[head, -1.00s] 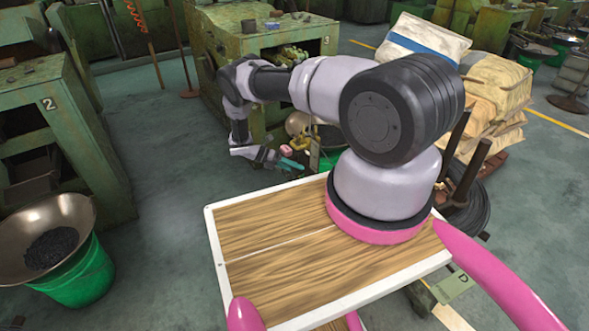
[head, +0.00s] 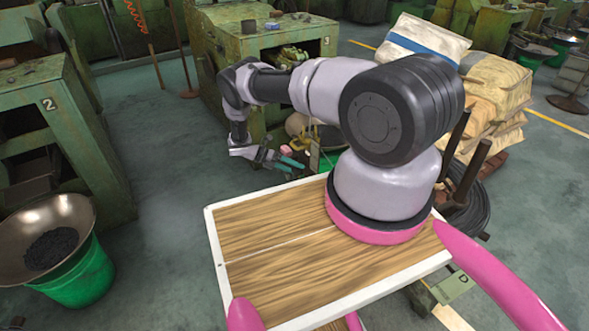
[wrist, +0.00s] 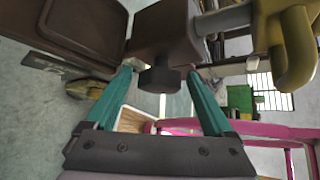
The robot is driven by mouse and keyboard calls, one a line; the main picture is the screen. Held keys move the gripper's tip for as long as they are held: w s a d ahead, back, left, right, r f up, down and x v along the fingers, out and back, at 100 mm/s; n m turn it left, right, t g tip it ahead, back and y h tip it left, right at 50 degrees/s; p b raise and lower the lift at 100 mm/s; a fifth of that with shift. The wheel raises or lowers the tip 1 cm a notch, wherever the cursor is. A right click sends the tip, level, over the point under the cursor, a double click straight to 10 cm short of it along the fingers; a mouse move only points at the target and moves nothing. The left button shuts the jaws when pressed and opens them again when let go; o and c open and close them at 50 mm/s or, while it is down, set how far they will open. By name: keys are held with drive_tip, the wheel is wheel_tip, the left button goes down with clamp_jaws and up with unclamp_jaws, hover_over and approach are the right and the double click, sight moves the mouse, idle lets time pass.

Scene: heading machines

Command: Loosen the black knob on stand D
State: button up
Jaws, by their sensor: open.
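In the wrist view, a black knob (wrist: 159,79) with blunt lobes sticks out from a dark brown block (wrist: 165,30). My gripper (wrist: 161,71) is open, its teal fingers on either side of the knob. The left fingertip lies near the block's lower left edge and the right one near its right edge. I cannot tell whether either finger touches. In the head view my gripper (head: 291,162) shows small beyond the arm, and the knob cannot be made out there. A green plate marked D (head: 454,288) shows at the lower right, partly hidden by my base.
A yellow hooked part (wrist: 292,50) stands close right of the block in the wrist view. In the head view, green machine 3 (head: 255,45) is behind the arm, stacked sacks (head: 490,90) are at right, and a green bucket (head: 82,278) under a pan is at left. Floor left of the arm is clear.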

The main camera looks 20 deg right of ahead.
drive_tip(key=v, duration=1)
drive_tip(key=shift+a, duration=0.2)
drive_tip(key=shift+w+r, duration=0.1)
drive_tip(key=shift+r, duration=0.05)
